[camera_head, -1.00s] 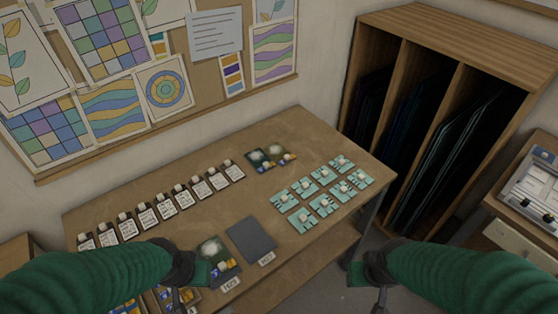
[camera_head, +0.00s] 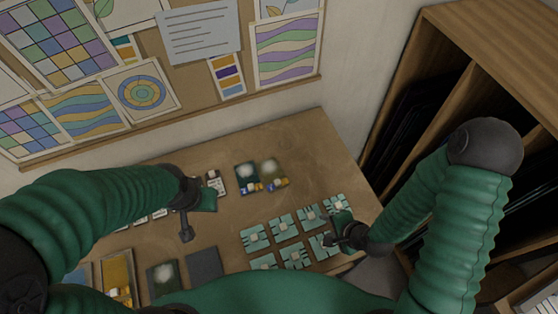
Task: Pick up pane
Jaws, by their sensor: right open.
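Several small teal panes (camera_head: 284,226), each with a pale piece on it, lie in rows at the right of the table. Two darker panes with pale blobs, one dark green (camera_head: 247,177) and one brownish (camera_head: 270,172), lie behind them. My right gripper (camera_head: 330,240) is open over the right-hand teal panes and partly covers them; I cannot tell whether it touches one. My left gripper (camera_head: 187,234) hangs over the left middle of the table, with nothing visible in it; its jaws are too small to read.
A plain dark square (camera_head: 203,263), a dark pane with a white blob (camera_head: 164,278) and an amber pane (camera_head: 117,272) lie at the front left. A wooden rack (camera_head: 440,60) stands right of the table (camera_head: 310,150).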

